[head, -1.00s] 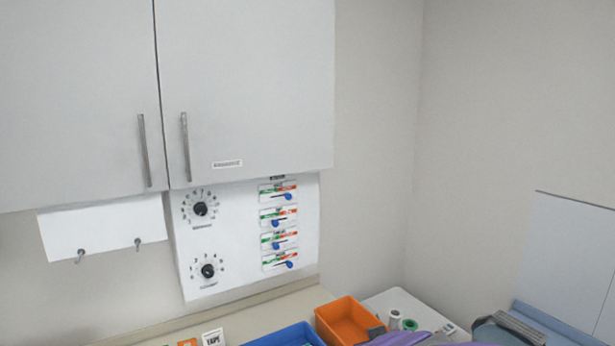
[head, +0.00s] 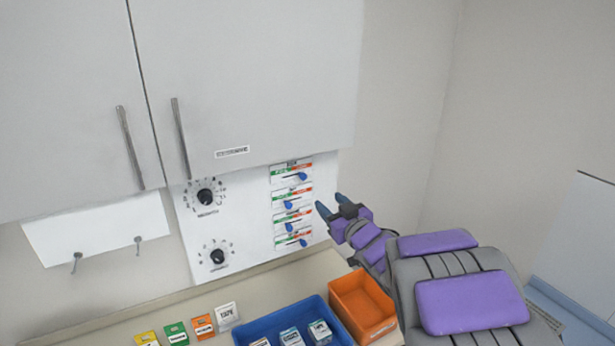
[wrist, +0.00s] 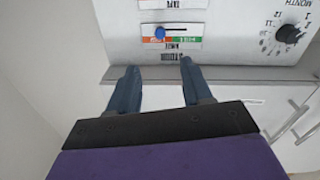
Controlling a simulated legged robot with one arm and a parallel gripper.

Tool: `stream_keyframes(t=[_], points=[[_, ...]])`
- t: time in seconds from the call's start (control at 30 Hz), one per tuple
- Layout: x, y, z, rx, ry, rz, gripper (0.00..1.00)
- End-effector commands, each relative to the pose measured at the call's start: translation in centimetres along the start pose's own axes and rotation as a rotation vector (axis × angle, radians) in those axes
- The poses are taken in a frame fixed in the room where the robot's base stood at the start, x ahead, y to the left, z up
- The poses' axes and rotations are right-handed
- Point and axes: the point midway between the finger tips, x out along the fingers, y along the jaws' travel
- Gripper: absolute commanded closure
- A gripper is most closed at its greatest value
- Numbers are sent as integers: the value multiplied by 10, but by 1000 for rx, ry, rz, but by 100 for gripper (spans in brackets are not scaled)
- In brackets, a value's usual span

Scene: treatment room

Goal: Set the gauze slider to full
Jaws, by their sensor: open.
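A white panel (head: 240,225) under the wall cabinet bears a column of several sliders, each with a blue knob and a green-to-red strip. The top slider (head: 291,173) has its knob right of centre. The second slider (head: 292,197) and third slider (head: 292,220) have knobs further left; the bottom slider (head: 293,238) has its knob right. Their labels are too small to tell which is gauze. My gripper (head: 332,203) is open and empty, just right of the sliders in the picture. The wrist view is upside down and shows a blue knob (wrist: 160,33) beyond my fingertips (wrist: 158,66), apart from them.
Two black dials (head: 205,197) sit left of the sliders. The cabinet (head: 255,80) overhangs the panel. Below, the counter holds a blue bin (head: 243,335), an orange bin (head: 345,285) and several small boxes (head: 203,325). A hook board (head: 98,228) is at left.

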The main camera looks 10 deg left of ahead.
Motion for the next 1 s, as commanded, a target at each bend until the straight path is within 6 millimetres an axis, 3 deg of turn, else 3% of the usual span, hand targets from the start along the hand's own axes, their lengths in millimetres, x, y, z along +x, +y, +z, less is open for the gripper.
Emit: stream_keyframes(t=[0.5,1.0], points=[[86,-2,2,0,-2,-2,51],[143,-1,1,0,-2,0,51]])
